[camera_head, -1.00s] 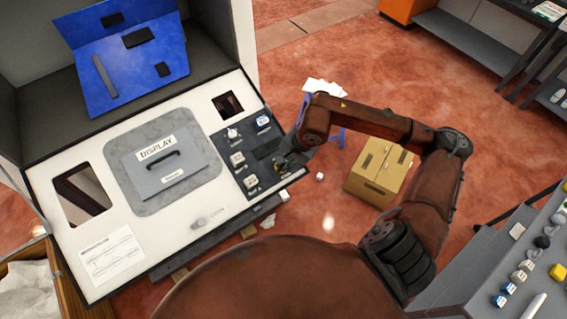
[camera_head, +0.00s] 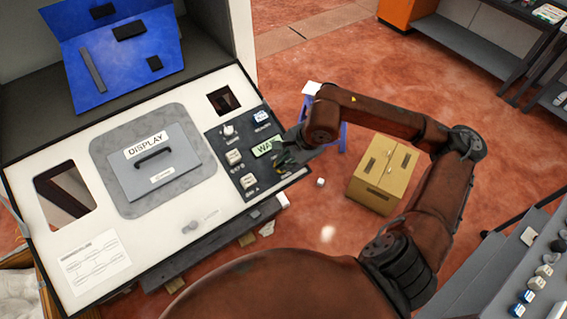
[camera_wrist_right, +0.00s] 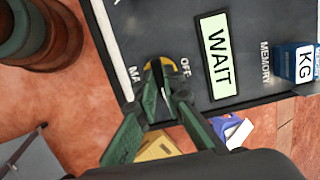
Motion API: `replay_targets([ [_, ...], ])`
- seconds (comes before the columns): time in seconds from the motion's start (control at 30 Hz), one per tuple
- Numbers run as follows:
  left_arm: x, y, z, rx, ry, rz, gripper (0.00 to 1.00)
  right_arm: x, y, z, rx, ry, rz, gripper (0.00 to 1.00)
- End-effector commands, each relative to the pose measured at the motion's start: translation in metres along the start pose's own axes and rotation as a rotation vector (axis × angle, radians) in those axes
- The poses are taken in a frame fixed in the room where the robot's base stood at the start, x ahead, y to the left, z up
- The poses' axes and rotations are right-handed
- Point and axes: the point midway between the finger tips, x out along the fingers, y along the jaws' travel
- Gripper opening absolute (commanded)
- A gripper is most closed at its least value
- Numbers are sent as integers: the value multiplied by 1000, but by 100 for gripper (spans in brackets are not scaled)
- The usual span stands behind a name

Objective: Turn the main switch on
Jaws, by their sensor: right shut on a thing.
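The main switch (camera_wrist_right: 152,66) is a small knob with a yellow and black top, between the partly hidden "MA..." lettering and the "OFF" label on the dark control panel (camera_head: 222,146). My right gripper (camera_wrist_right: 165,92) has its green fingers closed around the knob; it also shows over the panel's right end in the head view (camera_head: 288,160). The fingers hide part of the knob and lettering. A lit pale green screen (camera_wrist_right: 217,56) beside it reads "WAIT". My left gripper is not in view.
The white console top (camera_head: 215,215) carries a grey "DISPLAY" plate (camera_head: 178,182) with a handle. A blue bracket panel (camera_head: 90,40) stands behind it. A shelf of small parts (camera_head: 500,270) is at right.

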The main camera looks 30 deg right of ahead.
Motion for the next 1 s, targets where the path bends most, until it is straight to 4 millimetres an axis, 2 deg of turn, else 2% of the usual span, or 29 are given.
replay_targets([
  [0.07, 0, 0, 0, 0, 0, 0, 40, 0, 0, 0, 2, 0, 0, 0],
  [0.1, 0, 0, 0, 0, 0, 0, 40, 0, 0, 0, 2, 0, 0, 9],
  [0.33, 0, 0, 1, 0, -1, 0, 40, 0, 0, 0, 0, 0, 0, 25],
  [0.67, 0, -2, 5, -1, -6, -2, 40, -2, -1, 0, -1, 0, -1, 26],
  [0.83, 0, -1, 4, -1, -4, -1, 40, -22, -1, -1, -1, 3, -3, 26],
  [1.0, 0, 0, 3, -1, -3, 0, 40, -58, -1, -2, -1, 5, -3, 26],
])
